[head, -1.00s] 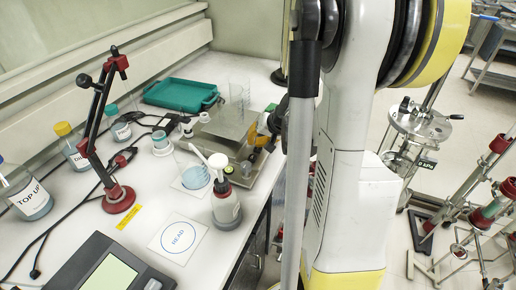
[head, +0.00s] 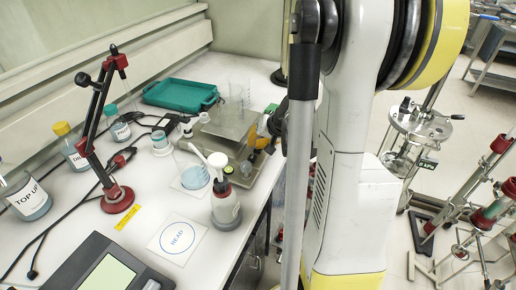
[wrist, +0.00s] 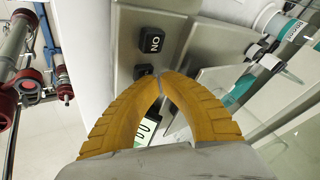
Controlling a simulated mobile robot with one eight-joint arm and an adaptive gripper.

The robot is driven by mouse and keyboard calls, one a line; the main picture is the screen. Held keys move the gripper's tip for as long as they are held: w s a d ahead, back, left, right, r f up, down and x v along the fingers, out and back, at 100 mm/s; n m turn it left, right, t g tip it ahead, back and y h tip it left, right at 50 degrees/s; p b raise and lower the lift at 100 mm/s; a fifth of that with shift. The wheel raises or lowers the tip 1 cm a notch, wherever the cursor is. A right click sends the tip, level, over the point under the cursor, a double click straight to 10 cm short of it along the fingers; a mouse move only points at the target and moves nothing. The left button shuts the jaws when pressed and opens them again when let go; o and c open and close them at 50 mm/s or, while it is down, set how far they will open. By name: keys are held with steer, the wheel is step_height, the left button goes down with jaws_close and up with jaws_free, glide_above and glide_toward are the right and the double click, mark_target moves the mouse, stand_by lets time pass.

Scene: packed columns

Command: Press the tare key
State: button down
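The balance (head: 228,150) with its metal plate stands on the bench, partly behind my arm in the head view. In the wrist view its front panel (wrist: 127,50) carries a black key lettered ON, upside down (wrist: 151,43). A second black key (wrist: 142,71) lies just beside my fingertips, partly covered; its lettering cannot be read. A small display (wrist: 146,128) shows between the fingers. My gripper (wrist: 161,76) has its two yellow fingers brought together, with nothing visible between the tips. Whether the tips touch a key cannot be told.
A teal tray (head: 180,95), a pump bottle (head: 224,205), a beaker with blue liquid (head: 195,177) and a red-black jointed stand (head: 117,199) crowd the bench. A tube rack or bottle holder shows at the wrist view's upper right. Red clamps on stands (wrist: 30,85) are at its left.

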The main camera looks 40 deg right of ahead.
steer(key=shift+r+p, duration=0.65)
steer(key=shift+r, duration=0.25)
steer(key=shift+r, duration=0.1)
step_height(320, 180, up, 5)
steer(key=p, duration=0.4)
stand_by(0.7)
